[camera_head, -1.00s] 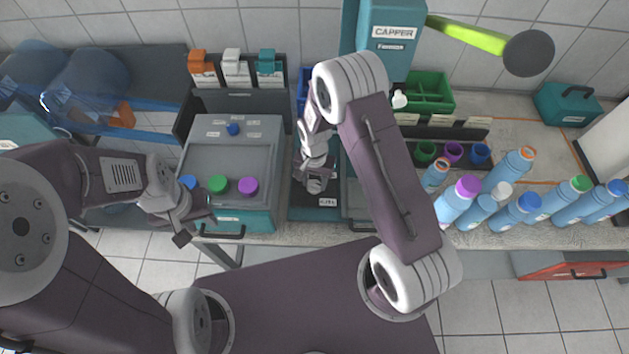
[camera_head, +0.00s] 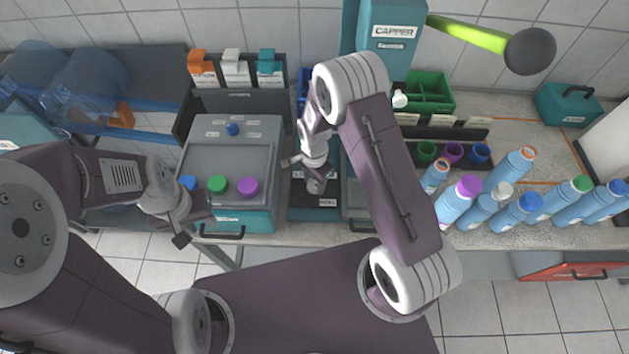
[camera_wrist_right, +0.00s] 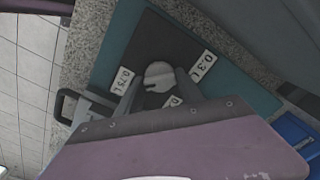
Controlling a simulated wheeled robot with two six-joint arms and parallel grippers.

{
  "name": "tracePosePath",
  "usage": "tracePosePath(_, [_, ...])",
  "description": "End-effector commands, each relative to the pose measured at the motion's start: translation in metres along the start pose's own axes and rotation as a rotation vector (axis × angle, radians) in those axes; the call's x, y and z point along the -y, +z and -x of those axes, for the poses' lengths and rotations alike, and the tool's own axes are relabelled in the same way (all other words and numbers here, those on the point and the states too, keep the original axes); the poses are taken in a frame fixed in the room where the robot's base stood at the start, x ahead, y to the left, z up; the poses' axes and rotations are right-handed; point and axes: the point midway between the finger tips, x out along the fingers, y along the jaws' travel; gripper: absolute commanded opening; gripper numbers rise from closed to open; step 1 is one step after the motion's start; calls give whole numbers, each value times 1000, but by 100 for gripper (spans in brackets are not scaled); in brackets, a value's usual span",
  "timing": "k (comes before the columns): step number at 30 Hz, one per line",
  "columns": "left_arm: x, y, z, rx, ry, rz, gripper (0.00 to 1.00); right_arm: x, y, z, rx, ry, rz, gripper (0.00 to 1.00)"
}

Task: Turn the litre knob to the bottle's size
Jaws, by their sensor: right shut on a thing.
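The litre knob (camera_wrist_right: 158,75) is a pale grey round dial on a dark plate (camera_wrist_right: 150,40) with a teal border. White labels around it read about 0.75 L (camera_wrist_right: 123,79) and 0.3 L (camera_wrist_right: 203,66); a third is partly hidden by my gripper. My right gripper (camera_wrist_right: 155,88) is shut on the knob, a finger on each side. In the head view my right gripper (camera_head: 316,178) is over the plate, left of the capper (camera_head: 390,45). My left gripper (camera_head: 193,230) hangs empty and looks open in front of the grey cap station. Several blue bottles (camera_head: 457,200) stand at the right.
A lime lever (camera_head: 465,35) sticks out above.

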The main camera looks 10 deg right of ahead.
Motion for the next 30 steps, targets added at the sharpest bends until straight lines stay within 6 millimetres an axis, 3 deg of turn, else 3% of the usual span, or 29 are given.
tracePosePath(11, [0, 0, 0, 0, 0, 0, 36, -1, 0, -1, 1, 3, -6, 3])
tracePosePath(12, [0, 0, 0, 0, 0, 0, 36, -1, 0, -1, 1, 3, -6, 46])
tracePosePath(14, [0, 0, 0, 0, 0, 0, 36, -1, 0, -1, 1, 2, -6, 63])
tracePosePath(15, [0, 0, 0, 0, 0, 0, 36, -1, 0, 0, 1, 2, -5, 66])
tracePosePath(25, [0, 0, -1, 0, 0, 0, 36, 0, 0, 5, 0, -1, -4, 66])
tracePosePath(30, [0, 1, -8, 0, 0, 0, 36, 2, -1, 39, -2, -6, -4, 66])
